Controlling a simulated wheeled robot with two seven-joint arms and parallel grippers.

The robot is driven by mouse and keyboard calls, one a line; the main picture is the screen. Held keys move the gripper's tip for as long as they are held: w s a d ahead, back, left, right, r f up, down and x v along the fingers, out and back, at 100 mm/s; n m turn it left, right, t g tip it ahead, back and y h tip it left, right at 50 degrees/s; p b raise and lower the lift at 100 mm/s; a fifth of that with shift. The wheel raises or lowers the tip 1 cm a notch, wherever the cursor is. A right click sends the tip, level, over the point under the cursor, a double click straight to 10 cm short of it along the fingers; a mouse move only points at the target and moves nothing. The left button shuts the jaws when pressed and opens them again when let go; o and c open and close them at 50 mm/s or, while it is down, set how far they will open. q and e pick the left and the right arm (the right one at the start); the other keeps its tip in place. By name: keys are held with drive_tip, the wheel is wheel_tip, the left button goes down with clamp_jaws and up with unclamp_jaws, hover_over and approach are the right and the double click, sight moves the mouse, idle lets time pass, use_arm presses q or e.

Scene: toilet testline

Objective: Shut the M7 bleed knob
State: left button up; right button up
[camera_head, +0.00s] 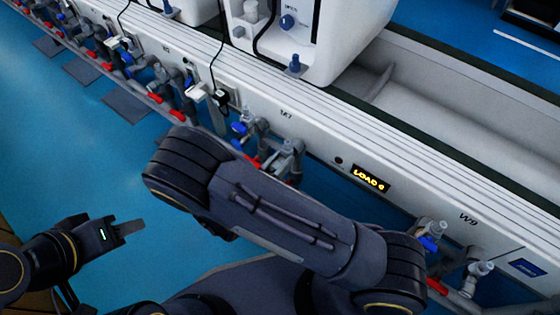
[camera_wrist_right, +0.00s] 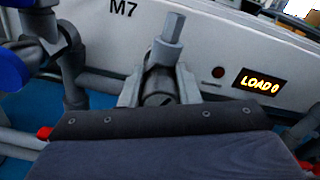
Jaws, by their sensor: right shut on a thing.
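The M7 label (camera_wrist_right: 123,8) is on the white beam in the right wrist view. Below and right of it, a grey fitting has an upright hexagonal stem (camera_wrist_right: 172,30) and a round grey knob (camera_wrist_right: 158,98) facing me. My right gripper (camera_wrist_right: 158,90) is shut on this knob, one grey finger on each side. In the head view my right forearm hides most of the right gripper; grey parts show by the M7 fitting (camera_head: 291,146). My left gripper (camera_head: 130,228) is low on the left over the blue floor, away from the beam; its jaw gap is unclear.
A blue-handled valve (camera_head: 240,129) and pipes stand just left of the M7 fitting. A lit LOAD display (camera_head: 370,179) is to its right. More fittings (camera_head: 430,240) sit by W9. A white toilet unit (camera_head: 330,40) stands behind the beam.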

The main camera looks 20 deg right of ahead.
sight(274, 171)
drive_tip(key=m+b, duration=0.1)
drive_tip(key=m, duration=0.5)
drive_tip(key=shift+s+f, duration=0.1)
drive_tip(key=m+b, duration=0.2)
drive_tip(key=m, duration=0.4)
drive_tip(key=shift+m+b, duration=0.3)
drive_tip(key=shift+b, duration=0.05)
drive_tip(key=o, duration=1)
drive_tip(key=p+v, duration=0.2)
drive_tip(key=v, duration=0.4)
drive_tip(key=shift+s+a, duration=0.25)
drive_tip(key=shift+a, duration=0.05)
drive_tip(key=shift+s+a, duration=0.35)
drive_tip(key=shift+a, duration=0.05)
